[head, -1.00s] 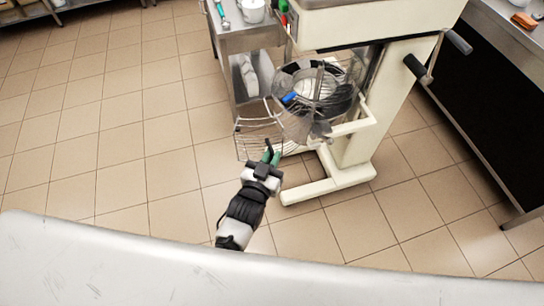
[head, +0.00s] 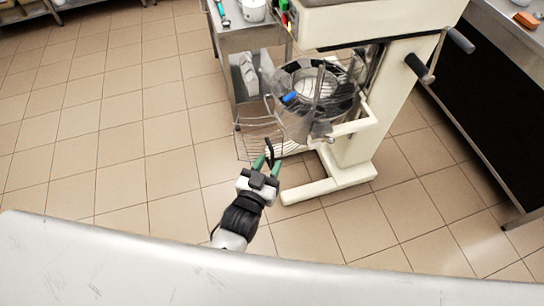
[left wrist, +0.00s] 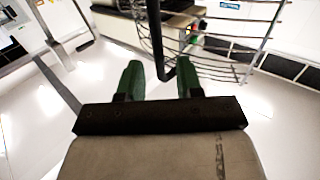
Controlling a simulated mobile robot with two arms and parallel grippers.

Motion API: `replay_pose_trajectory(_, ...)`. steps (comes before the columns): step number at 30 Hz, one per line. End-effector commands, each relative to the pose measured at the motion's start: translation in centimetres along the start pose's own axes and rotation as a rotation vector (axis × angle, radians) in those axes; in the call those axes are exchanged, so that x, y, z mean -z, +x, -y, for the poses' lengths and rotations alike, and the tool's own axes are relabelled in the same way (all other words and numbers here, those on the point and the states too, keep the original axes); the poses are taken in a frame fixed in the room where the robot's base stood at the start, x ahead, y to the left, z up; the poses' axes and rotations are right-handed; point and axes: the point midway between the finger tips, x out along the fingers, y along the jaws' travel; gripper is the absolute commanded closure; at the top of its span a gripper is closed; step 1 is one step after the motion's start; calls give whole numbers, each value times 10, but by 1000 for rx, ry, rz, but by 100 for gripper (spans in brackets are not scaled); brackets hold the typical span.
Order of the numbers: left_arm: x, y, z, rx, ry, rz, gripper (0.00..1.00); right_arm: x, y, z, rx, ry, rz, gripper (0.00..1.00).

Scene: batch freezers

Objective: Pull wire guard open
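The wire guard (head: 262,138) stands out to the left of the mixer's bowl (head: 303,122) in the head view. Its curved bars also show at the upper right of the left wrist view (left wrist: 232,45). A dark upright rod, the handle (head: 269,150), hangs at the guard's near side. In the left wrist view the handle (left wrist: 157,40) reaches down between my fingertips. My left gripper (head: 267,165) is open, its two green fingers apart on either side of the handle; clear gaps show, so it is not clamped. My right gripper is not in view.
The cream mixer's column and foot (head: 338,185) stand right of the guard. A steel cart (head: 245,45) stands behind it to the left. A counter (head: 490,110) runs along the right. The tiled floor (head: 110,130) on the left is clear.

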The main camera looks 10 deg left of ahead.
Motion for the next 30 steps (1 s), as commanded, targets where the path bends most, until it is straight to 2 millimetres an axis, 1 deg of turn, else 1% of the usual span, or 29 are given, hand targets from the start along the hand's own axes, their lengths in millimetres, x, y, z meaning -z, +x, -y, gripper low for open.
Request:
replay_pose_trajectory(1,-4,-12,0,0,1,3,64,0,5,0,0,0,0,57)
replay_pose_trajectory(6,-4,-47,0,0,1,2,64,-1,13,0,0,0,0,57)
replay_pose_trajectory(9,-3,-62,0,0,2,2,64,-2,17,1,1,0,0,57)
replay_pose_trajectory(12,-2,-72,0,0,2,1,64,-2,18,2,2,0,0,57)
replay_pose_trajectory(17,0,-78,0,0,2,-1,64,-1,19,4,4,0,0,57)
replay_pose_trajectory(30,0,-78,0,0,2,-1,64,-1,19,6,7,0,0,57)
